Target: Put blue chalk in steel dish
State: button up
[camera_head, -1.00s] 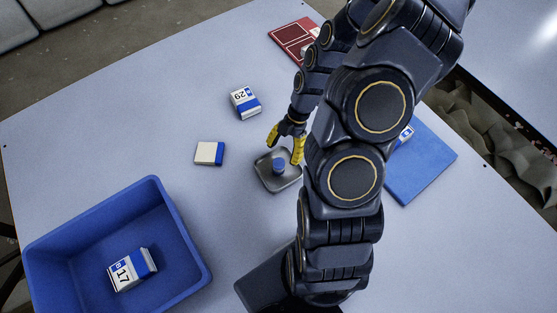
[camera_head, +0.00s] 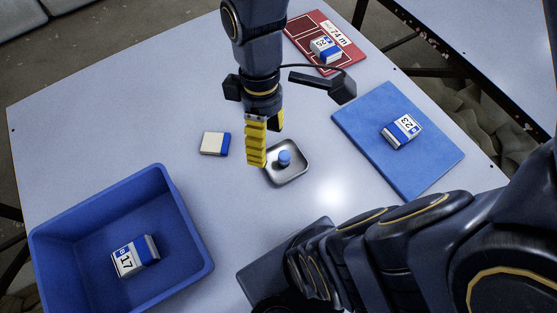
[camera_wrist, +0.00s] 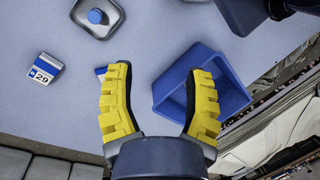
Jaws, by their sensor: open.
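The blue chalk (camera_head: 284,157) is a short blue cylinder that stands in the steel dish (camera_head: 290,179), a small grey square tray on the table. In the wrist view the chalk (camera_wrist: 95,16) and the dish (camera_wrist: 108,31) are at the top left, beyond my fingers. My gripper (camera_head: 267,148) has yellow ridged fingers, open and empty. In the head view it appears just left of the dish, apart from the chalk. In the wrist view the fingers of my gripper (camera_wrist: 159,72) are spread wide with nothing between them but table and part of the bin.
A blue bin (camera_head: 190,240) holding a box marked 17 (camera_head: 134,256) is at left. A white-and-blue block (camera_head: 215,144) lies near the dish. A blue mat (camera_head: 420,165) and red mat (camera_head: 296,32) bear boxes. A box marked 29 (camera_wrist: 45,68) shows only in the wrist view.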

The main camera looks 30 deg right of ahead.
jog(key=s+a+r+m+h, duration=0.1)
jog(key=s+a+r+m, duration=0.1)
jog(key=s+m, duration=0.4)
jog(key=shift+s+r+m+t, duration=0.15)
jog(key=shift+r+m+t, duration=0.25)
jog(key=shift+m, duration=0.5)
